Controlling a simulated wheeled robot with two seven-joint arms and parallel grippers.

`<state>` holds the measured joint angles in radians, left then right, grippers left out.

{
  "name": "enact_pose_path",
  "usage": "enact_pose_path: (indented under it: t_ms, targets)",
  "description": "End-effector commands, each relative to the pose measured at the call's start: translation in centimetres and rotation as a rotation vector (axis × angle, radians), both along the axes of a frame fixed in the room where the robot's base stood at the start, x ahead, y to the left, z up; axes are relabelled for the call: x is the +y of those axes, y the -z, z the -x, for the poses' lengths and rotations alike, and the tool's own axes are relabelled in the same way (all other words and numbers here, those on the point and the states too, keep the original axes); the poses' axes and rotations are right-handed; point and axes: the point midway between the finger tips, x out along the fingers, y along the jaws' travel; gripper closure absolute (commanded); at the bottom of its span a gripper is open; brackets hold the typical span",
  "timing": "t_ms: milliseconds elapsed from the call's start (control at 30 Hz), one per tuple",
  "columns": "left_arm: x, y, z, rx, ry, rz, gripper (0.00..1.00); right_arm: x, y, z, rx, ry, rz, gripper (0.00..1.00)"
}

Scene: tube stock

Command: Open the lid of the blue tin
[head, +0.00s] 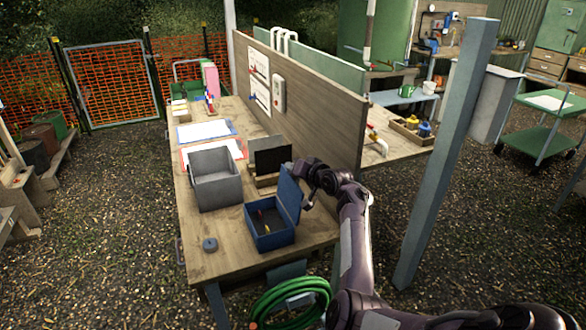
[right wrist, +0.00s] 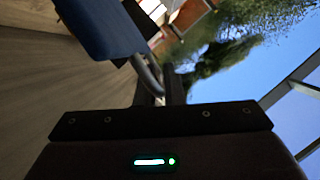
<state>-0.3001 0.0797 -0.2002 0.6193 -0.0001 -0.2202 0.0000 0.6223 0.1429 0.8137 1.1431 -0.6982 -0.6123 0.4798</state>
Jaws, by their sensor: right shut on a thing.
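The blue tin (head: 258,240) stands on the near end of the wooden table. Its lid (head: 288,194) is raised and stands about upright at the tin's right side; a few small things show inside. My right gripper (head: 305,202) is at the outer side of the lid, shut on it. In the right wrist view the blue lid (right wrist: 103,27) fills the upper left, with a grey curved metal bar (right wrist: 148,76) beside it at the fingers. The exact grip is partly hidden. My left gripper is in neither view.
A grey open box (head: 214,182) and a dark upright panel (head: 273,160) stand behind the tin. A small round blue-grey object (head: 210,244) lies left of it. A wooden partition (head: 325,112) runs along the table, and a grey post (head: 447,150) stands right of my arm.

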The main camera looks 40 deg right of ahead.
Motion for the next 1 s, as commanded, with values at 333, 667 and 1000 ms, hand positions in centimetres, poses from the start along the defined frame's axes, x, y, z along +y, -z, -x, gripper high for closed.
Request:
enact_pose_path:
  t_ms: [333,667,1000]
  targets:
    - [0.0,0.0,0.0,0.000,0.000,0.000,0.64,0.1,0.1,0.0,0.000,-0.002,0.002,0.71]
    - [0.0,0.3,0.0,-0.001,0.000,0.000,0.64,0.0,-0.1,0.9,-0.001,-0.001,0.003,0.71]
    - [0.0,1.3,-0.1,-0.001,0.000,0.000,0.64,-0.1,-1.5,5.7,0.000,0.000,0.003,0.71]
